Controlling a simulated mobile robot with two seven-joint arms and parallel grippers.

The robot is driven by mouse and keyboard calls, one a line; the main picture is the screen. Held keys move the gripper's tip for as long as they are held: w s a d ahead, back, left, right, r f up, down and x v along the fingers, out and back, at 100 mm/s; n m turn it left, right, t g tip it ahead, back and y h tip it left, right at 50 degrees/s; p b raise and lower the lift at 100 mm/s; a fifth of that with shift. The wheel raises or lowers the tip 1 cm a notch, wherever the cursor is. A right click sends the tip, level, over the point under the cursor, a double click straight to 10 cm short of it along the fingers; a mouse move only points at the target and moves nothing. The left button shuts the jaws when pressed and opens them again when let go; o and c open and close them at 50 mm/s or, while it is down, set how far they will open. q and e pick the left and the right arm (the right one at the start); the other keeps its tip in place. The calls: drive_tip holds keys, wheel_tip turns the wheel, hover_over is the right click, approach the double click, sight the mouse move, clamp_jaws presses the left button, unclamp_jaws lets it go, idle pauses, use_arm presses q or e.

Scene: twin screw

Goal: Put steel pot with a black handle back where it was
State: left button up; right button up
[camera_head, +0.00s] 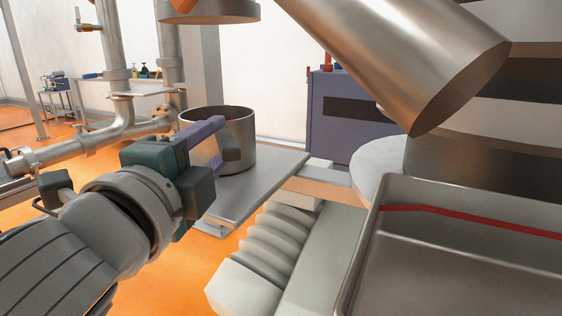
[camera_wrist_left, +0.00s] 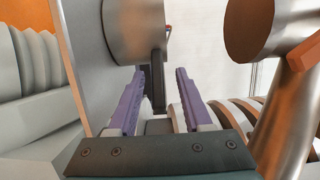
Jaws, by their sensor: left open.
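The steel pot with a black handle (camera_head: 241,128) stands upright on a flat steel plate (camera_head: 262,182) in the head view. Its black handle (camera_head: 232,155) points toward my left gripper (camera_head: 221,142). The left gripper's purple fingers are open beside the pot. In the left wrist view the pot (camera_wrist_left: 133,32) appears turned sideways, and its black handle (camera_wrist_left: 158,82) shows between the two open fingers of the left gripper (camera_wrist_left: 159,73). The fingers look apart from the handle. My right gripper is not in view.
A large slanted steel cylinder (camera_head: 420,60) is at upper right, above a steel tray with a red stripe (camera_head: 470,268). Grey ribbed bellows (camera_head: 268,238) lie right of the plate. Pipes (camera_head: 120,110) stand at left.

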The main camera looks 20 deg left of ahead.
use_arm(q)
drive_tip(key=s+d+b, duration=0.1)
drive_tip(key=s+d, duration=0.1)
drive_tip(key=s, duration=0.6)
drive_tip(key=s+a+f+n+g, duration=0.1)
drive_tip(key=s+f+n+g, duration=0.25)
drive_tip(key=f+n, duration=0.2)
drive_tip(key=s+a+f+n+g, duration=0.2)
drive_tip(key=s+f+n+g, duration=0.15)
drive_tip(key=f+n, duration=0.2)
drive_tip(key=s+d+f+n+g+h, duration=0.2)
drive_tip(key=s+d+f+g+h, duration=0.1)
drive_tip(key=s+f+g, duration=0.3)
drive_tip(key=shift+s+d+f+n+g+h, duration=0.15)
drive_tip(key=shift+s+d+n+g+h, duration=0.25)
drive_tip(key=shift+s+d, duration=0.65)
drive_tip(key=shift+s+a, duration=0.2)
drive_tip(key=shift+a, duration=0.05)
